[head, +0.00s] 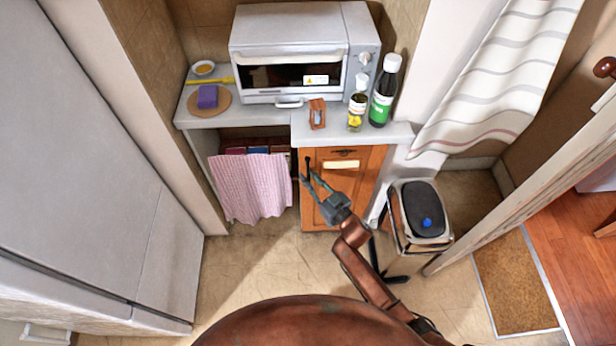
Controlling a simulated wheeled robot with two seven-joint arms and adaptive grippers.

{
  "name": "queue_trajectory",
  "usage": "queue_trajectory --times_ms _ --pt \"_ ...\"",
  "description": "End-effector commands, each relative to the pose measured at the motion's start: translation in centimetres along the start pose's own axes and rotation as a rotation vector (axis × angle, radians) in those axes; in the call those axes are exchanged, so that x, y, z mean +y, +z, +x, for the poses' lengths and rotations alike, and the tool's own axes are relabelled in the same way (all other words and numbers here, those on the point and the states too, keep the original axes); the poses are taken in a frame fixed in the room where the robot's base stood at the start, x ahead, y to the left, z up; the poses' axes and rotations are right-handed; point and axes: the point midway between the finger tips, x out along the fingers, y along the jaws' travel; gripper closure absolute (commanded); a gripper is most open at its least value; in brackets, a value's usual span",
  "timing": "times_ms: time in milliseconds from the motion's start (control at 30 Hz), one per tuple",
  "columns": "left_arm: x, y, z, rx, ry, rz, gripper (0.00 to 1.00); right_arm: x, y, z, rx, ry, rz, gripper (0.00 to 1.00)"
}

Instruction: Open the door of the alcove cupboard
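The alcove cupboard has a wooden door (362,190) under the right part of the counter. It looks shut, flush with its front. My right gripper (305,169) is in front of the door's upper left part, left of and below the handle. Its two thin fingers are spread with nothing seen between them. I cannot tell whether a fingertip touches the door. The gripper and arm hide part of the door's lower middle. My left gripper is out of view.
The counter (265,117) holds a toaster oven (292,55), bottles (384,92) and a small sand timer (317,113). A pink cloth (250,187) hangs left of the door.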

Motion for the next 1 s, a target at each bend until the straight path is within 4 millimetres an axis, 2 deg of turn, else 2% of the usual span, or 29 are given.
queue_trajectory --times_ms 367,600,1000 --pt "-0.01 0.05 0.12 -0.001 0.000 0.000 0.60 0.03 -0.03 0.60 0.000 0.001 -0.001 0.84" --pt "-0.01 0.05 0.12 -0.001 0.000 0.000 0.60 0.00 -0.01 0.58 0.000 0.000 -0.001 1.00" --pt "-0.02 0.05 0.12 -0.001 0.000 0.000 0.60 -0.05 -0.01 0.58 0.000 0.000 -0.002 1.00"
